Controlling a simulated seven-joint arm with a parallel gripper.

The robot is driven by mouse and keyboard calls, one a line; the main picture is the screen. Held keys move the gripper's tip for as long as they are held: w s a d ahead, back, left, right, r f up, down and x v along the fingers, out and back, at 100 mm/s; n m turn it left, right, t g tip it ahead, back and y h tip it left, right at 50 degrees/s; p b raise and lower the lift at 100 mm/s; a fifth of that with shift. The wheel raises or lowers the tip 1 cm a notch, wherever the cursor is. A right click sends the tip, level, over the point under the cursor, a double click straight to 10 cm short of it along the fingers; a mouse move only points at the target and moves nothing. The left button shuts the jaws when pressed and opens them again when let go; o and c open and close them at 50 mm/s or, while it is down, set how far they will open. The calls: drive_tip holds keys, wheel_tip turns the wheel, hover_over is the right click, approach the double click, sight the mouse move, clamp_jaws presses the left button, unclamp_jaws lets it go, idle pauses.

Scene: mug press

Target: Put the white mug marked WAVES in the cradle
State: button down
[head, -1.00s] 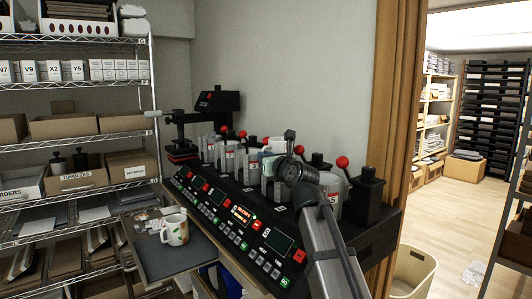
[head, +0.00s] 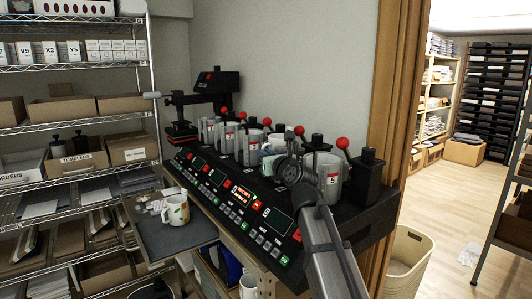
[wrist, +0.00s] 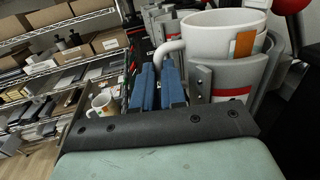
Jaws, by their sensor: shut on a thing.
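In the wrist view a white mug (wrist: 212,42) with an orange patch stands upright in, or just over, a grey curved cradle (wrist: 262,72) with a red stripe. Its lower part is hidden behind the cradle wall. No WAVES marking shows. My gripper (wrist: 160,75) has its two blue fingers shut on the mug's handle, left of the body. In the head view my gripper (head: 280,160) is over the row of cradles, and the mug (head: 277,139) shows partly behind it. I cannot tell whether the mug is fully seated.
Another patterned white mug (head: 175,209) stands on the dark pull-out tray (head: 160,238) at left. A cradle marked 5 (head: 322,176) is right of my gripper. Red-knobbed levers (head: 299,131) rise along the press (head: 195,165). A cream bin (head: 408,260) stands at lower right.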

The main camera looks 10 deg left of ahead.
idle(0.3)
drive_tip(key=c, duration=1.1)
unclamp_jaws()
drive_tip(key=shift+f, duration=0.1)
drive_tip(key=shift+s+d, duration=0.1)
drive_tip(key=v, duration=1.3)
drive_tip(key=shift+s, duration=0.3)
